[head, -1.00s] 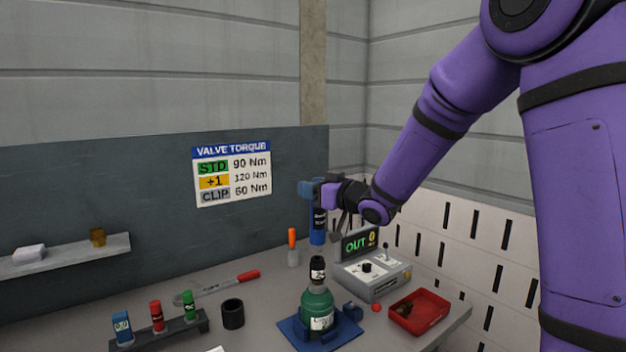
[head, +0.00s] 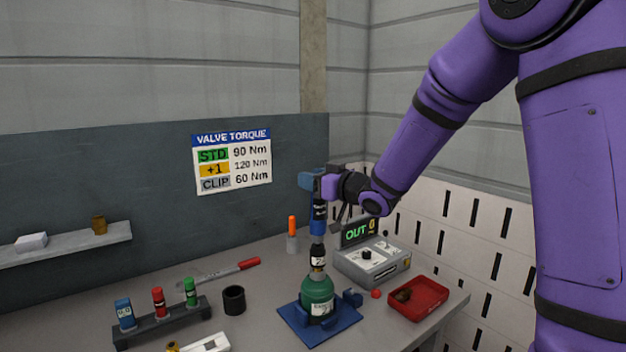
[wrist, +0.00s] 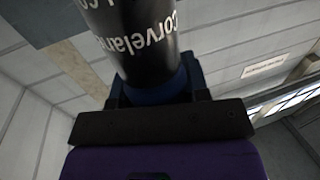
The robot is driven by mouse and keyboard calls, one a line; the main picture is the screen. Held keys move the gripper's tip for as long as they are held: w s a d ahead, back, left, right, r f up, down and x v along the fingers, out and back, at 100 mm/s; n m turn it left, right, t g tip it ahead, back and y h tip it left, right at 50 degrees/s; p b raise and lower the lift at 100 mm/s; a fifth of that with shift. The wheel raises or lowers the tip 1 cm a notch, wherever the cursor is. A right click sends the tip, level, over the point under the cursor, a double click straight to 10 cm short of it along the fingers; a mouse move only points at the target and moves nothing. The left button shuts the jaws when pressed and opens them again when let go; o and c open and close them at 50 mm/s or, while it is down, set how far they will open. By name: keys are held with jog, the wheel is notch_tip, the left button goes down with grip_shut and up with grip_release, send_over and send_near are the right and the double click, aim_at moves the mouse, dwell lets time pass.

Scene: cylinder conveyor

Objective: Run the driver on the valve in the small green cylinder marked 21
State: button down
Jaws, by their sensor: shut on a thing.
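The small green cylinder (head: 318,290) stands upright in a blue holder (head: 345,330) on the bench. Its label is too small to read surely. A black piece with a white label (head: 317,260) stands on its top. My gripper (head: 322,186) is shut on the blue and black driver (head: 319,212), which hangs upright over the cylinder. The driver's lower end meets or nearly meets the top of the black piece; I cannot tell if they touch. In the wrist view the driver's dark body (wrist: 135,35) with white lettering fills the upper middle.
A grey control box (head: 372,265) with a display reading OUT stands right of the cylinder, beside a red tray (head: 432,312). Left are a rack (head: 160,328) of coloured sockets, a black cup (head: 234,299) and a red-handled wrench (head: 248,264). A torque chart (head: 232,163) hangs behind.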

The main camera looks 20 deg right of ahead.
jog(key=shift+f, duration=1.2)
dwell(4.5)
jog(key=shift+r, duration=0.15)
dwell(0.3)
jog(key=shift+r, duration=2.95)
jog(key=shift+a, duration=0.1)
